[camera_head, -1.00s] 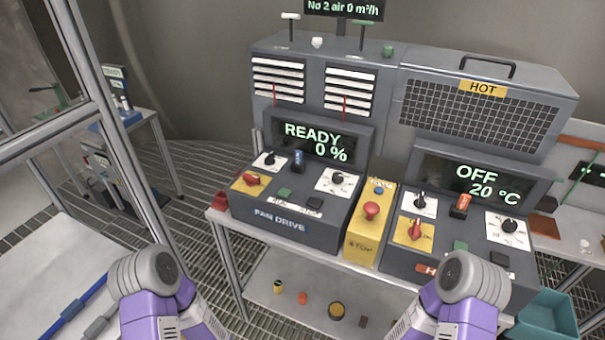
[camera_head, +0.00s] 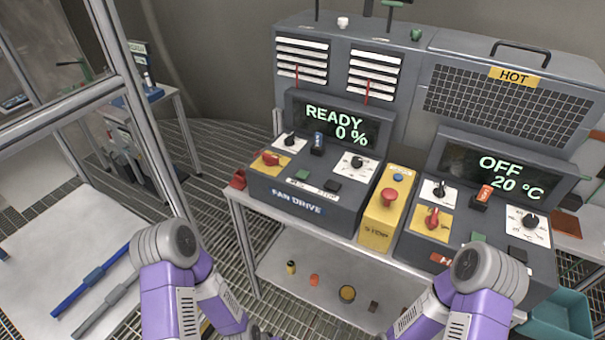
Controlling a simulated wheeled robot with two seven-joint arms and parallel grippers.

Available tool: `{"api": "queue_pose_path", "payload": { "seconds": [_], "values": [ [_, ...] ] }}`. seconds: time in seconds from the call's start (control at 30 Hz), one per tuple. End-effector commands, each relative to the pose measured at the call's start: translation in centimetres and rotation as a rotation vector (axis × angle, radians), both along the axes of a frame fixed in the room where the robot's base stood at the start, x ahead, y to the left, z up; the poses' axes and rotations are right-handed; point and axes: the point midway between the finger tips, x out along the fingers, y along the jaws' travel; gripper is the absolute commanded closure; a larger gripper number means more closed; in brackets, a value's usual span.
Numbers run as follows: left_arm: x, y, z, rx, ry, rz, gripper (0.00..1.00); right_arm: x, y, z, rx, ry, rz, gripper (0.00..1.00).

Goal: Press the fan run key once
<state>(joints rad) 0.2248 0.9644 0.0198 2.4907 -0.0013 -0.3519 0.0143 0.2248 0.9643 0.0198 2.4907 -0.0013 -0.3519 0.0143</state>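The fan drive panel (camera_head: 262,191) stands on the bench, and its display (camera_head: 335,128) reads READY and 0 %. On its sloped top is a green key (camera_head: 302,175) beside a black key (camera_head: 333,186). A label strip below them is too small to read surely; the second word looks like STOP. Nothing touches either key. The panel also has a red switch (camera_head: 271,158), a blue-topped switch (camera_head: 318,143) and a dial (camera_head: 357,162). My two purple arms come in at the bottom edge, in front of the bench. Neither gripper can be made out.
A yellow box with a red stop button (camera_head: 389,196) stands right of the fan panel. Farther right is the heater panel, its display (camera_head: 500,172) reading OFF and 20 °C. Several small items lie on the lower shelf (camera_head: 325,300). A teal bin (camera_head: 560,315) is at lower right.

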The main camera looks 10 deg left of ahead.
Motion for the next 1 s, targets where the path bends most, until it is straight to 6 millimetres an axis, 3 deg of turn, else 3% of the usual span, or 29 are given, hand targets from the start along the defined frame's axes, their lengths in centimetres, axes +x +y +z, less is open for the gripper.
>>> {"api": "queue_pose_path", "payload": {
  "seconds": [0.03,0.27,1.0],
  "values": [
    [0.00,0.00,0.00,0.000,0.000,0.000,0.67,0.00,0.00,0.00,0.000,0.000,0.000,0.33],
    [0.00,0.00,0.00,0.000,0.000,0.000,1.00,0.00,0.00,0.00,0.000,0.000,0.000,0.33],
    [0.00,0.00,0.00,0.000,0.000,0.000,1.00,0.00,0.00,0.00,0.000,0.000,0.000,0.33]
  ]
}}
